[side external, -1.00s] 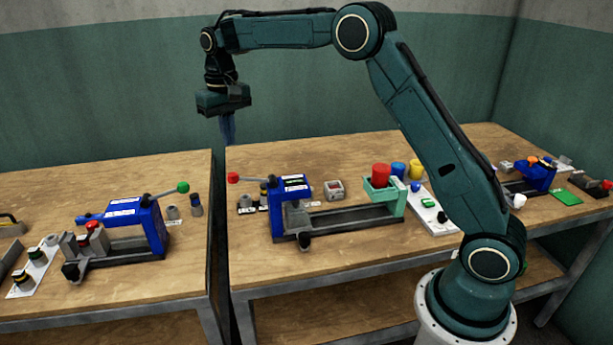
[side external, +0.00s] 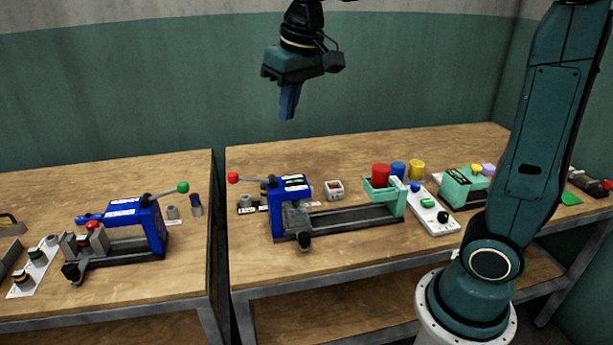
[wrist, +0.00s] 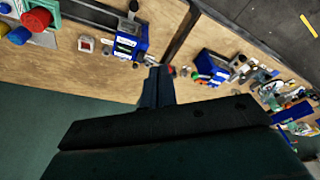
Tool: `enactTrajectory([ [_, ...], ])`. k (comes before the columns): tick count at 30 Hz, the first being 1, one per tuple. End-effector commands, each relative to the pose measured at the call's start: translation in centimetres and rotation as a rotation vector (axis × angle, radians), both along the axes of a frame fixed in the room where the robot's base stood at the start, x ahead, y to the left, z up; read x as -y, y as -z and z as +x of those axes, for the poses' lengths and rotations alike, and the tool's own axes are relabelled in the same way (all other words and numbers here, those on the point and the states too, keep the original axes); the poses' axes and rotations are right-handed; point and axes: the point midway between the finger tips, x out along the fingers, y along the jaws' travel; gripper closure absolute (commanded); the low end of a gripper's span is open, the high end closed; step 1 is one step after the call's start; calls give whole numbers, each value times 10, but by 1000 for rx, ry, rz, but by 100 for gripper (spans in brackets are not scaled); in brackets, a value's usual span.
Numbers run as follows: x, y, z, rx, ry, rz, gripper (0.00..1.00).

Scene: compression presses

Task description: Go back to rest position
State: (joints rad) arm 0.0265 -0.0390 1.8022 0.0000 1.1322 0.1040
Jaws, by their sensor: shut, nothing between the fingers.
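My gripper (side external: 288,102) hangs high above the back of the middle bench in the side view, its fingers pointing down. The fingers are together with nothing held between them. In the wrist view the shut fingers (wrist: 158,88) show above the benches, apart from everything. The blue middle press (side external: 292,205) stands on the bench below, its lever ending in a red knob (side external: 233,177). It also shows in the wrist view (wrist: 130,37).
The left bench carries another blue press (side external: 148,225) with a green-knobbed lever. Red, blue and yellow cylinders (side external: 381,173) stand at the middle bench's right. A white control panel (side external: 440,222) lies beside them. The air around my gripper is clear.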

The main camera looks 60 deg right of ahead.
Motion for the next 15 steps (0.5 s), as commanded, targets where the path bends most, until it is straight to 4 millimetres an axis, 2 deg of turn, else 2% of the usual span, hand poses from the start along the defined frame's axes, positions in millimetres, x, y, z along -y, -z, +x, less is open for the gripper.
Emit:
enactTrajectory([
  [1, -1, -2, -13, 16, -7, -2, 100],
  [8, -4, -1, -65, 76, -38, -10, 100],
  [15, -7, 11, -118, 138, -70, -21, 100],
])
